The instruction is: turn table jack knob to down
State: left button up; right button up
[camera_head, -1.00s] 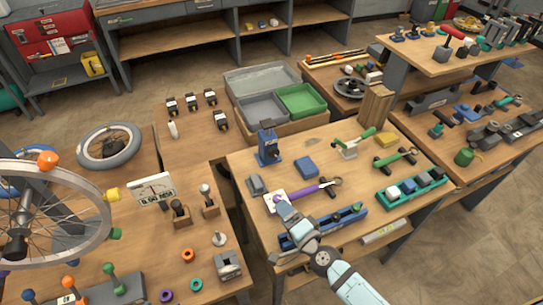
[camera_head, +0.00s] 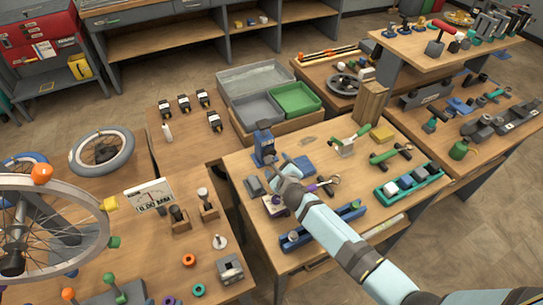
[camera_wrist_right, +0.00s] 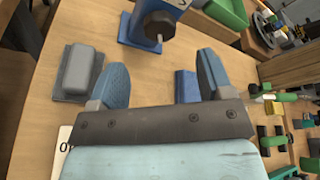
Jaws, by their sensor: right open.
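A blue upright device, which looks like the table jack (camera_head: 263,147), stands near the left edge of the middle workbench. In the right wrist view its dark faceted knob (camera_wrist_right: 160,24), with a pale pin at the middle, faces the gripper at the top, and the blue body is cut off by the frame. My right gripper (camera_wrist_right: 160,78) is open and empty, its two blue fingers apart and the knob beyond the gap between them, not touched. In the head view the right gripper (camera_head: 284,170) is just in front of the jack. My left gripper is not in view.
A grey block (camera_wrist_right: 78,72) lies left of the fingers, and a blue block (camera_wrist_right: 187,86) lies beside the right finger. A purple-handled tool is partly hidden under my right arm. Grey and green trays (camera_head: 297,99) stand behind the workbench. A spoked wheel (camera_head: 50,235) is at left.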

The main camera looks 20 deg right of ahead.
aim_at(271, 154)
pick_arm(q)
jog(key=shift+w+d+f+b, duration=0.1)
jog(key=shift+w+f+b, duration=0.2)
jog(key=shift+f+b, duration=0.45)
pick_arm(e)
jog(key=x, duration=0.6)
jog(key=shift+w+f, duration=0.2)
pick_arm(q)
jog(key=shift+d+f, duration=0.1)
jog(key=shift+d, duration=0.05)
pick_arm(e)
jog(key=shift+w+f, duration=0.1)
jog(key=shift+w, duration=0.6)
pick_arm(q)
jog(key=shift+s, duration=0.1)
pick_arm(e)
jog(key=shift+c, duration=0.4)
jog(key=c, duration=0.8)
jog(key=shift+c, duration=0.2)
jog(key=shift+a+n, duration=0.1)
jog(key=shift+n, duration=0.2)
